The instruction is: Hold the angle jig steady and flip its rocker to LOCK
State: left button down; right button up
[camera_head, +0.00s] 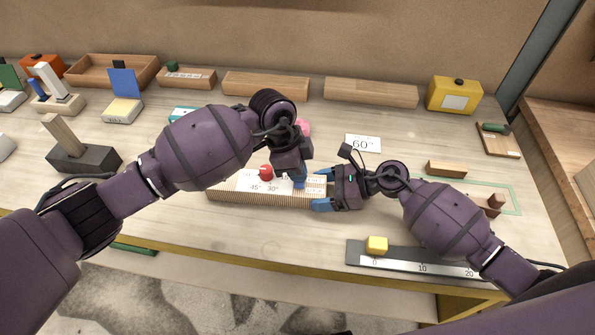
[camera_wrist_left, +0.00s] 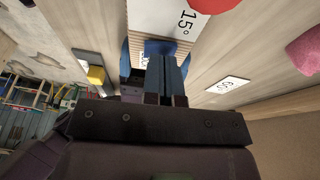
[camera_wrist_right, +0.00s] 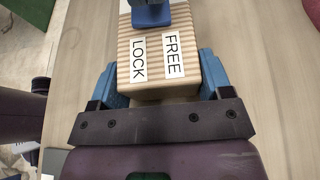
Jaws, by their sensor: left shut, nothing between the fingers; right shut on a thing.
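The angle jig (camera_head: 240,195) is a long ribbed wooden block with angle labels and a red knob (camera_head: 266,172) on top. My right gripper (camera_head: 322,189) is shut across the jig's right end, one finger on each side; the right wrist view shows the FREE label (camera_wrist_right: 173,56) and LOCK label (camera_wrist_right: 139,58) between its fingers. My left gripper (camera_head: 299,184) is shut and empty, pointing down at the jig top near those labels. Blue shows at the labels' far end in the right wrist view; I cannot tell rocker from left fingertips there, nor the rocker's tilt.
A 60° card (camera_head: 362,143) lies behind the jig, and a pink object (camera_head: 303,127) is partly behind my left wrist. A ruler (camera_head: 420,265) with a yellow block (camera_head: 377,245) lies at the front right.

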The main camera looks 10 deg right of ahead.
pick_arm(q)
jog(key=d+v, duration=0.1)
jog(key=v, duration=1.2)
jog(key=shift+r, duration=0.3)
jog(key=shift+w, duration=0.1)
jog(key=d+m+y, duration=0.1)
jog(key=m, duration=0.5)
jog(key=d+m+y, duration=0.1)
jog(key=m, duration=0.5)
jog(key=s+d+m+y, duration=0.1)
jog(key=m, duration=0.5)
jog(key=shift+r, duration=0.1)
